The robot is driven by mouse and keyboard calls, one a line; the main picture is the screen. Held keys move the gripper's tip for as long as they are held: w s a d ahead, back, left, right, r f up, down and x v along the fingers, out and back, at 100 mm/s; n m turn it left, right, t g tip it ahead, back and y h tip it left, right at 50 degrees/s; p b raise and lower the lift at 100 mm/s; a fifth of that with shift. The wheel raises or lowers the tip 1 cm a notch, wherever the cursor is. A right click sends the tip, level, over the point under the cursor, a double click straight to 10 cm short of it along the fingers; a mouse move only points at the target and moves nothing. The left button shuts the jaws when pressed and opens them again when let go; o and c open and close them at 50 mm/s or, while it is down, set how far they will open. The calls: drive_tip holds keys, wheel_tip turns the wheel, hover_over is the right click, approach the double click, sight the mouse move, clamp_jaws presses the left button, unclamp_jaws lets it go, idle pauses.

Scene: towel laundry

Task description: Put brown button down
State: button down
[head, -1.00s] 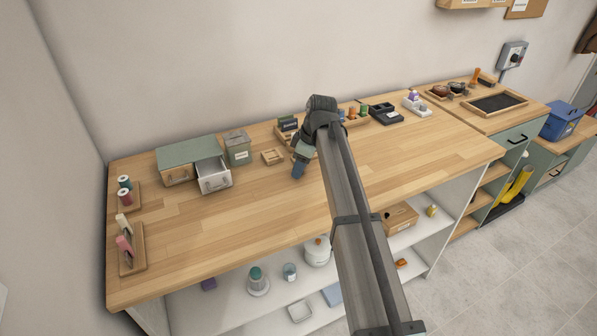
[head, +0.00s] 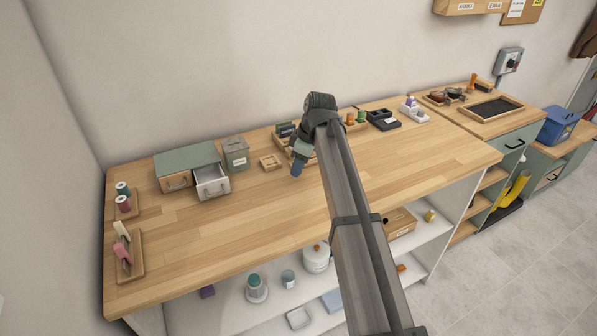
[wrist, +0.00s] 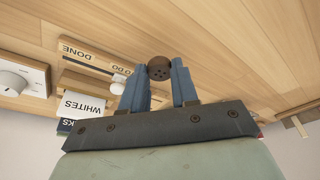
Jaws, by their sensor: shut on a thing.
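My gripper (wrist: 158,80) is shut on the brown button (wrist: 159,68), a small round disc with several holes, held between the blue fingertips in the wrist view. In the head view my gripper (head: 297,172) points down over the back middle of the wooden worktop (head: 380,185). The button cannot be made out there. Whether it touches the wood is unclear. A wooden holder marked DONE and TO DO (wrist: 90,58) lies beside the fingers in the wrist view.
A small wooden tray (head: 270,162) sits just left of my gripper. Further left stand a grey-green tin (head: 236,155) and a green-topped cabinet with an open drawer (head: 211,182). A WHITES card (wrist: 82,106) shows in the wrist view. The front of the worktop is clear.

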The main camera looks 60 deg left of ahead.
sight(210, 178)
wheel_tip(210, 178, up, 7)
drive_tip(key=shift+r, duration=0.1)
drive_tip(key=shift+s+r, duration=0.15)
drive_tip(key=s+a, duration=0.1)
drive_tip(key=s, duration=0.8)
drive_tip(key=s+a+n, duration=0.1)
drive_tip(key=s+a, duration=0.1)
drive_tip(key=s, duration=0.6)
drive_tip(key=s+a+r+n, duration=0.1)
drive_tip(key=s, duration=0.8)
drive_tip(key=shift+s+a, duration=0.35)
drive_tip(key=shift+a, duration=0.05)
drive_tip(key=shift+w+a+f+m+t+y, duration=0.15)
drive_tip(key=shift+w+a+f+m+t, duration=0.25)
drive_tip(key=shift+f+m, duration=1.35)
drive_tip(key=shift+w+a+f+m+t+y, duration=0.2)
drive_tip(key=shift+w+a+f+m+t, duration=0.2)
drive_tip(key=shift+f+m, duration=1.25)
drive_tip(key=shift+w+a+f+m+t+y, duration=0.15)
drive_tip(key=shift+w+a+f+m+t, duration=0.25)
drive_tip(key=shift+f+m, duration=1.35)
drive_tip(key=shift+d+r+m, duration=0.1)
drive_tip(key=shift+r+m, duration=0.15)
drive_tip(key=shift+m, duration=0.1)
